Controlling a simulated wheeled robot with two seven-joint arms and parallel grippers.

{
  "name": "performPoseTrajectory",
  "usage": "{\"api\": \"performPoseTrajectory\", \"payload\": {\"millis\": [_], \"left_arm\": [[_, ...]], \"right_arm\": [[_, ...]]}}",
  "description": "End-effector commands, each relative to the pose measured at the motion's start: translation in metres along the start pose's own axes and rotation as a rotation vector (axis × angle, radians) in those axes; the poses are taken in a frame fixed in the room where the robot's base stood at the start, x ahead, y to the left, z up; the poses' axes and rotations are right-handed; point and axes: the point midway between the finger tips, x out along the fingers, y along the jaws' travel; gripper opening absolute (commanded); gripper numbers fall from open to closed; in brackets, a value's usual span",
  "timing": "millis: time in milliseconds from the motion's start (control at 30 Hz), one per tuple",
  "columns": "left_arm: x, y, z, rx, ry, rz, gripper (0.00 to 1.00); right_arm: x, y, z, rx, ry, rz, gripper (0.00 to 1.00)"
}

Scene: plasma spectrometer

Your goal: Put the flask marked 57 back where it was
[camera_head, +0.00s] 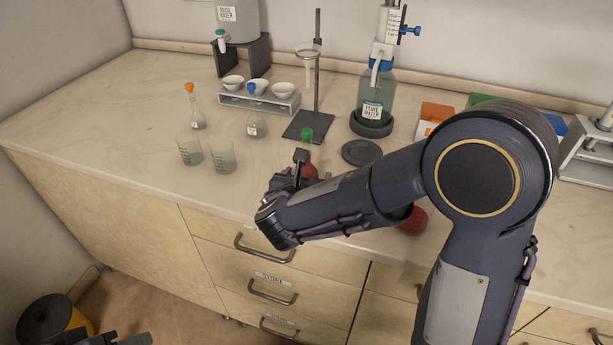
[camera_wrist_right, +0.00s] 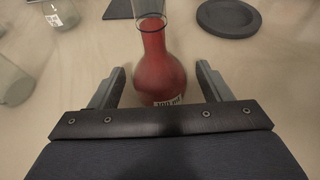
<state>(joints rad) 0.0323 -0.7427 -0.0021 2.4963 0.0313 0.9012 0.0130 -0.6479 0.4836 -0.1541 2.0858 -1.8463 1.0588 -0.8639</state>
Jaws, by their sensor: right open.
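A round-bottomed flask (camera_head: 308,170) with red liquid and a green stopper stands upright on the counter, partly hidden by my right gripper (camera_head: 302,172). In the right wrist view the red flask (camera_wrist_right: 162,68) stands between the two open fingers of my right gripper (camera_wrist_right: 161,72), with a gap on each side. Its label is partly cut off; no 57 can be read. A clear flask with an orange stopper (camera_head: 198,120) and one with a blue stopper (camera_head: 256,126) stand farther left. Another red vessel (camera_head: 413,221) is partly hidden behind my right arm. My left gripper (camera_head: 118,339) barely shows at the bottom left.
Two beakers (camera_head: 222,158) stand left of the gripper. A stand with a dark base (camera_head: 308,126), a rack of bowls (camera_head: 260,101), a pure water bottle (camera_head: 373,95) and a dark round disc (camera_head: 361,152) are behind. The counter's left part is clear.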

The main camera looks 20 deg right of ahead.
Motion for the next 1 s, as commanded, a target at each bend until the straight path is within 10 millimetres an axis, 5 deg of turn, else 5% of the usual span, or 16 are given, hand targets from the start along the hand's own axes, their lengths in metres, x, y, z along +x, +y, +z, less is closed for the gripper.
{"api": "performPoseTrajectory", "payload": {"millis": [167, 600, 1000], "left_arm": [[-0.004, 0.002, -0.002, 0.000, 0.000, 0.000, 0.44], [-0.010, 0.004, -0.005, 0.000, 0.000, 0.000, 0.44], [-0.010, 0.005, -0.005, 0.000, 0.000, 0.000, 0.44]], "right_arm": [[-0.017, 0.001, 0.004, 0.000, -0.002, 0.004, 0.71], [-0.105, 0.001, 0.004, 0.001, -0.001, 0.004, 0.71], [-0.121, 0.000, 0.002, 0.000, 0.000, -0.001, 0.71]]}}
